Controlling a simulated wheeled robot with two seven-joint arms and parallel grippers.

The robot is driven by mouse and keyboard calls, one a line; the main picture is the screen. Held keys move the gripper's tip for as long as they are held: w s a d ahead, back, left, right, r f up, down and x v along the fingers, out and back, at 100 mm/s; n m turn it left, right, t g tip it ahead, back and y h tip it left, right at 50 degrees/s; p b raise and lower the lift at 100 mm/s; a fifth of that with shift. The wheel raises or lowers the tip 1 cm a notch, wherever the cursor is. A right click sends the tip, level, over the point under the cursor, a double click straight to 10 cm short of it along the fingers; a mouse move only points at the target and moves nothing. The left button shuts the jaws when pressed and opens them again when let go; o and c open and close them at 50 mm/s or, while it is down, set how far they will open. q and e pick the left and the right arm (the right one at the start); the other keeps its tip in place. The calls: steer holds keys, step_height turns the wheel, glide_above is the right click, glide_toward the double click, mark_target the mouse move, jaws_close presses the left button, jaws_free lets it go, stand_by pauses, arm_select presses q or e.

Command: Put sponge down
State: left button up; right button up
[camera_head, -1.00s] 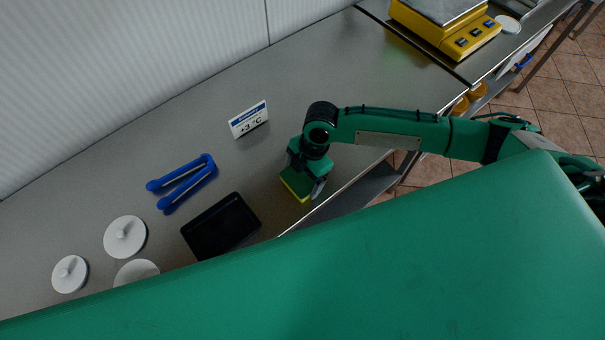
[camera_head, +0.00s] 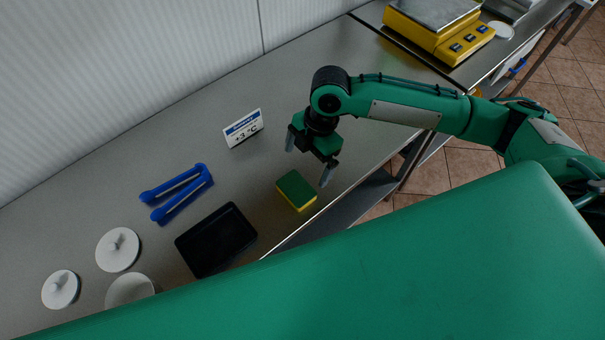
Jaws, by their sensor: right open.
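The sponge (camera_head: 297,191), dark green on top with a yellow side, lies flat on the steel counter (camera_head: 250,185) close to its front edge. My right gripper (camera_head: 308,165) is open and empty, above and behind the sponge. Its two fingers are spread apart, and the sponge shows clear of them. My left gripper is not in view.
A black tray (camera_head: 216,240) lies left of the sponge. A yellow scale (camera_head: 437,28) is at the back right. My green body covers the bottom.

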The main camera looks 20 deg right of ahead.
steer(key=shift+v, duration=1.2)
